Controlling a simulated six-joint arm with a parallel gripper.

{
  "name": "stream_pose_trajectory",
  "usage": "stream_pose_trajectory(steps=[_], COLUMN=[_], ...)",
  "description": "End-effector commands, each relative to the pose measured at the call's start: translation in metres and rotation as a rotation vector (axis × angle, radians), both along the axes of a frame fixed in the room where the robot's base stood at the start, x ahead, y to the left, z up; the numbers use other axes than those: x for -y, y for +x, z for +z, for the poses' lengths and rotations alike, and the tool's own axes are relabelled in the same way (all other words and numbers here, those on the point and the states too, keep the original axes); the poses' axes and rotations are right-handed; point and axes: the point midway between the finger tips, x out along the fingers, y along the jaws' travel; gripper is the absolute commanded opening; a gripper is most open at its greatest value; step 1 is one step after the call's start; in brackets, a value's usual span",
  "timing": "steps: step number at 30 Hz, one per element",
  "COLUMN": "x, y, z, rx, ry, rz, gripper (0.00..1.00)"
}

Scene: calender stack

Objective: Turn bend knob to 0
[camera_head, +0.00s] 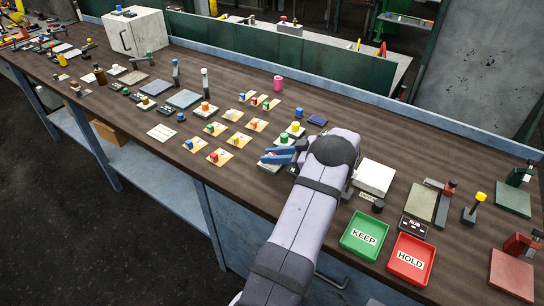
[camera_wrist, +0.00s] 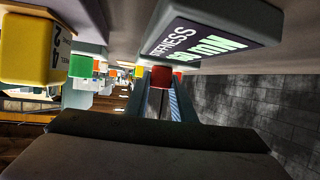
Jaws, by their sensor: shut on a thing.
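In the head view my gripper (camera_head: 268,155), with blue fingers, is low over the bench among small knobbed devices. The wrist view looks upside down. There my gripper (camera_wrist: 161,95) is shut, with a red block-like knob (camera_wrist: 161,76) between its fingertips. I read no label on this knob, so I cannot tell its setting. A dark display (camera_wrist: 215,38) beside the fingers reads STIFFNESS, with a value that looks like 50 mN. In the head view my arm and fingers hide what is held.
A green knob (camera_head: 284,138) and a yellow knob (camera_head: 297,127) stand just behind the fingers. Several cards with coloured knobs (camera_head: 220,156) lie to the left. A white box (camera_head: 374,177), a green KEEP tray (camera_head: 346,249) and a red HOLD tray (camera_head: 401,278) lie to the right.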

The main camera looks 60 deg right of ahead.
Motion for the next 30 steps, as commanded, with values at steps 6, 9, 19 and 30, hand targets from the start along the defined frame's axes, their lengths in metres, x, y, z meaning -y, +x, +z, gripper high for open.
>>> stream_pose_trajectory(steps=[6, 9, 19, 30], x=[0.0007, 0.0002, 0.0001, 0.0002], y=[0.0001, 0.0002, 0.0006, 0.0006], z=[-0.004, -0.0041, -0.0036, -0.0026], rx=[0.001, 0.0, 0.001, 0.001], ry=[-0.003, -0.001, 0.0, -0.001], rz=[0.103, 0.14, 0.23, 0.307], gripper=[0.0, 0.0, 0.0, 0.0])
